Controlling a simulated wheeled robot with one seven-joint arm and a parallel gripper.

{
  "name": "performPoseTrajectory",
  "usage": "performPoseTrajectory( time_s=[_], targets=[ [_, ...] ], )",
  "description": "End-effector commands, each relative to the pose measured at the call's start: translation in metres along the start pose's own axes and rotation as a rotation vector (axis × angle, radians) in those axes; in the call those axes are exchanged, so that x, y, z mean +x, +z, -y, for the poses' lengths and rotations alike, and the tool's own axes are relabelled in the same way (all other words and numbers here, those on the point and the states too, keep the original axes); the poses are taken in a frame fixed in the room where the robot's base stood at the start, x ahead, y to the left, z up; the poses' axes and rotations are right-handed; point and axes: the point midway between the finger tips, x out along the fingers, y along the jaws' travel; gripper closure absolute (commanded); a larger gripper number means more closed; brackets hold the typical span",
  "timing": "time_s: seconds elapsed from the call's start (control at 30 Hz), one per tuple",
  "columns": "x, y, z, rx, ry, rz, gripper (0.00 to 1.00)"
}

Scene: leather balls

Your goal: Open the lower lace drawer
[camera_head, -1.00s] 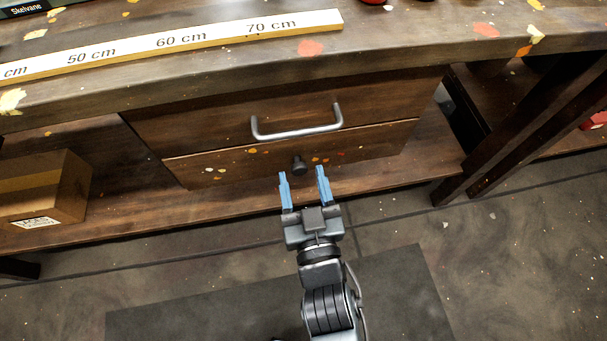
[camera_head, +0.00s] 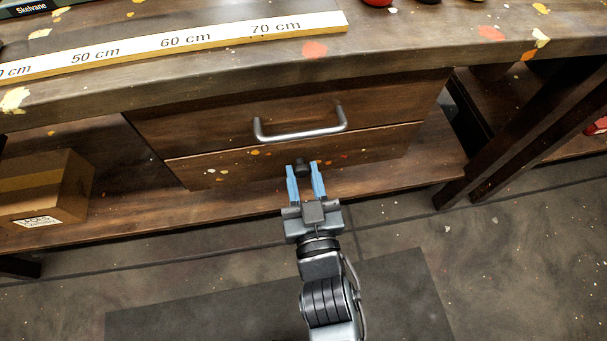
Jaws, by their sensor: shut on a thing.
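The lower lace drawer (camera_head: 225,174) is a dark wooden front with colored flecks, below an upper drawer (camera_head: 200,130) that has a silver bar handle (camera_head: 300,134). The lower drawer has a small dark round knob (camera_head: 301,165). The drawer looks closed, with its front in line with the upper one. My gripper (camera_head: 305,174) is in front of the lower drawer. Its blue fingers are shut on the knob, one on each side of it. Part of the knob is hidden between the fingertips.
The workbench top (camera_head: 400,50) with a ruler strip (camera_head: 220,40) overhangs the drawers. A cardboard box (camera_head: 45,188) stands on the lower shelf (camera_head: 130,222) at left. Dark table legs (camera_head: 520,130) stand at right. The floor before the drawers is open.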

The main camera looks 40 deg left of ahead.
Motion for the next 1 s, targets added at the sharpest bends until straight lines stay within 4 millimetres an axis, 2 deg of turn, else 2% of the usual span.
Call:
performPoseTrajectory(
  time_s=[0.07,0.37,0.57,0.77,1.0],
  targets=[
    [0.000,0.000,0.000,0.000,0.000,0.000,1.00],
    [-0.001,0.000,0.000,0.000,0.000,0.000,1.00],
    [-0.012,0.000,0.000,0.001,0.001,0.003,1.00],
    [-0.046,-0.002,0.000,0.002,0.001,0.005,1.00],
    [-0.107,-0.002,0.000,0.002,0.001,0.007,1.00]
  ],
)
